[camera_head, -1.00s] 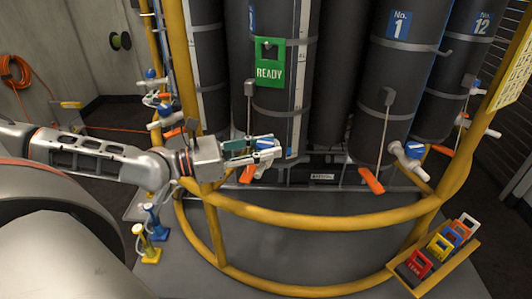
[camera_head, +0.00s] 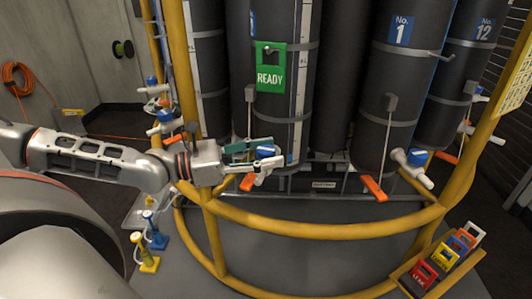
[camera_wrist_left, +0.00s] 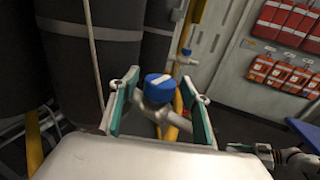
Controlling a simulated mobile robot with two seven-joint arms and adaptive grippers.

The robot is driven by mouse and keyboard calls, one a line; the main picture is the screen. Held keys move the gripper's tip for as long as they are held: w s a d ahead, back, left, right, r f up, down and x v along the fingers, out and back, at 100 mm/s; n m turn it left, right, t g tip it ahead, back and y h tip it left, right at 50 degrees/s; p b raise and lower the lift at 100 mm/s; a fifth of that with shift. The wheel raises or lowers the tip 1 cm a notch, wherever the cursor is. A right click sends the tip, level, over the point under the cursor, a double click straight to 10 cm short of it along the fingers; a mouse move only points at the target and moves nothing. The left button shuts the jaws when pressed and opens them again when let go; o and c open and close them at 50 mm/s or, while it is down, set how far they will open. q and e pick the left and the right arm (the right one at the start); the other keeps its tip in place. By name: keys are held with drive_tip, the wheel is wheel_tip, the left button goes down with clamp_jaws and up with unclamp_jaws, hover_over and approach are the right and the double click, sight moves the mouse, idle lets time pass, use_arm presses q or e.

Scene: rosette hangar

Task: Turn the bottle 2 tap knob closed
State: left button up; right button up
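The blue tap knob (camera_head: 266,152) is on a pale valve low at the front of the dark bottle (camera_head: 276,115) with the green READY tag. That bottle's number is not readable; it stands just left of bottle No. 1. My left gripper (camera_head: 267,155) is open, with its green fingers on either side of the knob. In the left wrist view the knob (camera_wrist_left: 158,87), with a pale line on top, is between the fingertips (camera_wrist_left: 165,86), with gaps showing on both sides.
A yellow rail (camera_head: 310,226) curves in front of the bottles, and a yellow post (camera_head: 190,90) stands beside my left wrist. An orange-handled lever (camera_head: 247,182) hangs close by the tap. Another tap (camera_head: 412,165) is right. A tag box (camera_head: 425,285) is at lower right.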

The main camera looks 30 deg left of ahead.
use_arm(q)
drive_tip(key=shift+v, duration=0.8)
drive_tip(key=v, duration=1)
drive_tip(key=shift+s, duration=0.15)
drive_tip(key=shift+a+f, duration=0.1)
drive_tip(key=s+d+f+m+g, duration=0.2)
drive_tip(key=s+d+f+m, duration=0.1)
drive_tip(key=d+f+m, duration=1.85)
drive_tip(key=s+a+f+m+y, duration=0.1)
drive_tip(key=f+m+y, duration=0.3)
drive_tip(key=f, duration=0.6)
drive_tip(key=s+a+f+m+g+y, duration=0.1)
drive_tip(key=s+f+m+y, duration=0.2)
drive_tip(key=f, duration=0.7)
drive_tip(key=m+y, duration=0.2)
drive_tip(key=m, duration=0.1)
drive_tip(key=shift+s+a+f+m, duration=0.15)
drive_tip(key=shift+a+f+m, duration=0.1)
drive_tip(key=shift+f+m, duration=0.1)
